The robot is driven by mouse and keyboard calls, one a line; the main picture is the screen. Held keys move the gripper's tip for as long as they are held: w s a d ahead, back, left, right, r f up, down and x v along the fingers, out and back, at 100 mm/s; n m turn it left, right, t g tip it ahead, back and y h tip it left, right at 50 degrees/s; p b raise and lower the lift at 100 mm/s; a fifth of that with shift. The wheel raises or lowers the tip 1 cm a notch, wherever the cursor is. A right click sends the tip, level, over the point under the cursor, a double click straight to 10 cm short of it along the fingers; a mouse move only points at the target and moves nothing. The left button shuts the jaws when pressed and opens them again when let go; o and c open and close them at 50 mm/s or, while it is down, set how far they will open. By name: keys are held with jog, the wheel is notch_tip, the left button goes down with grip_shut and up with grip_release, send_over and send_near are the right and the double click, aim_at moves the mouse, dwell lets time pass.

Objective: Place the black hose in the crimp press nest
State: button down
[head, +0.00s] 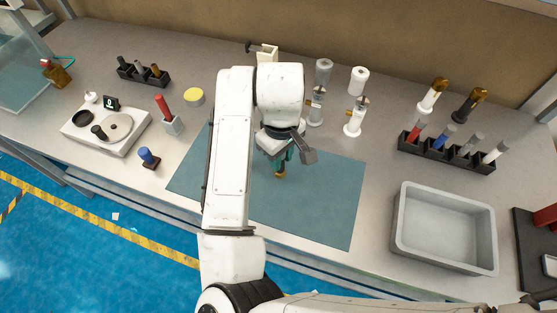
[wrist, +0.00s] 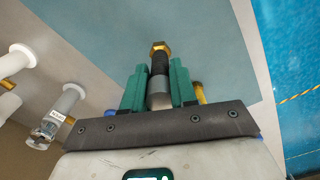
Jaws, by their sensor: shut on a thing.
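My gripper (head: 281,158) is over the blue-grey mat (head: 325,200), its teal fingers (wrist: 157,88) shut on a short black hose (wrist: 159,64). The hose lies between the fingers in the wrist view, with a brass hex fitting at its far end and a grey section nearer the palm. In the head view only the brass end (head: 280,173) shows clearly below the fingers; my arm hides much of the rest. A red part on a dark base (head: 527,240) is cut off at the right edge; I cannot tell whether it is the crimp press, and no nest is clearly visible.
A grey bin (head: 402,232) stands right of the mat. A black rack (head: 447,151) with several coloured pieces is behind it. Two white stands (head: 354,128) (head: 316,119) are behind the mat. A white scale-like device (head: 78,137) is at left. The mat's right half is clear.

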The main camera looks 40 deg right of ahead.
jog(key=shift+w+f, duration=0.4)
jog(key=shift+f, duration=0.1)
jog(key=shift+f+p, duration=0.55)
jog(key=shift+f, duration=1)
jog(key=shift+f, duration=0.1)
jog(key=c, duration=0.9)
grip_release()
